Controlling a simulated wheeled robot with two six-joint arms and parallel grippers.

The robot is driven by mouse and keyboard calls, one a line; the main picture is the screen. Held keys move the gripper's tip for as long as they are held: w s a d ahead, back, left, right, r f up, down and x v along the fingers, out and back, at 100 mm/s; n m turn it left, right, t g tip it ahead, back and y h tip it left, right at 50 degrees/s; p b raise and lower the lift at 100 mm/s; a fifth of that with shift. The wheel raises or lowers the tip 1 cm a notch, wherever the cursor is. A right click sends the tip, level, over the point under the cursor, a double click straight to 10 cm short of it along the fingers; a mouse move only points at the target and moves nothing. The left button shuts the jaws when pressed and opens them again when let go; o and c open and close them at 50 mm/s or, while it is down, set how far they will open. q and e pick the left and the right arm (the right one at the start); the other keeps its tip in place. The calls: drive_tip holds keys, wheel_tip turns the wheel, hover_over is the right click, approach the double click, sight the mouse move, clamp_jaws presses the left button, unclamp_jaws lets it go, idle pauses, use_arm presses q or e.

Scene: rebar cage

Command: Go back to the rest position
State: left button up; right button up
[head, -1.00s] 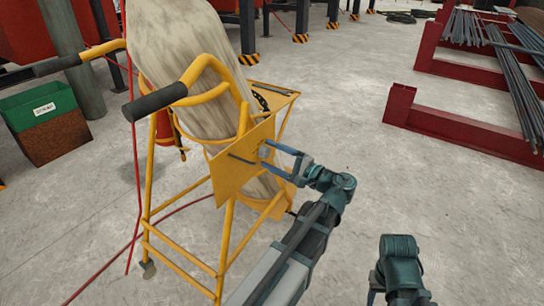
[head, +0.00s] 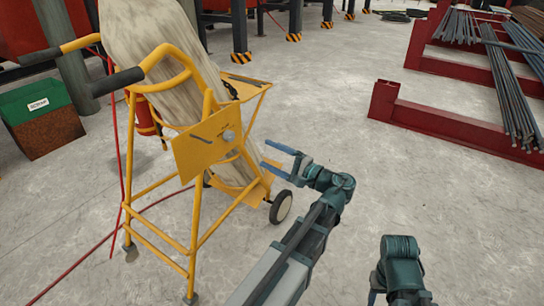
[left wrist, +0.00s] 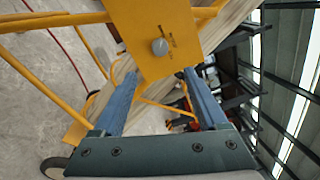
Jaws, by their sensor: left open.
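My left gripper (head: 266,155) is open and empty, to the right of the yellow plate (head: 190,160) on a yellow wheeled cart. A round grey knob (head: 229,136) and a dark bar (head: 201,139) show on the plate. There is a gap between the fingertips and the plate. In the left wrist view, the two blue fingers (left wrist: 160,82) stand apart, with the plate (left wrist: 175,25) and its knob (left wrist: 159,47) beyond them. A teal part of my right arm shows at the bottom right of the head view; its jaws are not seen.
The cart carries a large pale, streaked cylinder (head: 150,50) and has a black wheel (head: 281,206). A red hose (head: 75,262) runs on the floor. A green bin (head: 38,103) stands left. Red racks (head: 440,122) with bars stand right. Floor between cart and racks is clear.

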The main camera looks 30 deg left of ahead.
use_arm(q)
drive_tip(key=shift+d, duration=0.1)
idle(0.4)
drive_tip(key=s+d+f+h+p, duration=0.1)
drive_tip(key=s+d+f+h, duration=0.2)
drive_tip(key=d+f+h, duration=0.3)
drive_tip(key=s+d+f+h+p, duration=0.2)
drive_tip(key=s+d+f+h, duration=0.1)
drive_tip(key=d+f, duration=0.4)
drive_tip(key=s+d+f+g+h+p, duration=0.1)
drive_tip(key=s+d+f+h, duration=0.1)
drive_tip(key=s+d+h, duration=0.45)
drive_tip(key=s+d+f+g+h+p, duration=0.1)
drive_tip(key=s+d+f+h, duration=0.15)
drive_tip(key=d, duration=0.65)
wheel_tip(320, 180, up, 37)
drive_tip(key=n+p, duration=0.1)
drive_tip(key=p, duration=3.6)
drive_tip(key=shift+f+y, duration=0.2)
drive_tip(key=shift+y, duration=0.2)
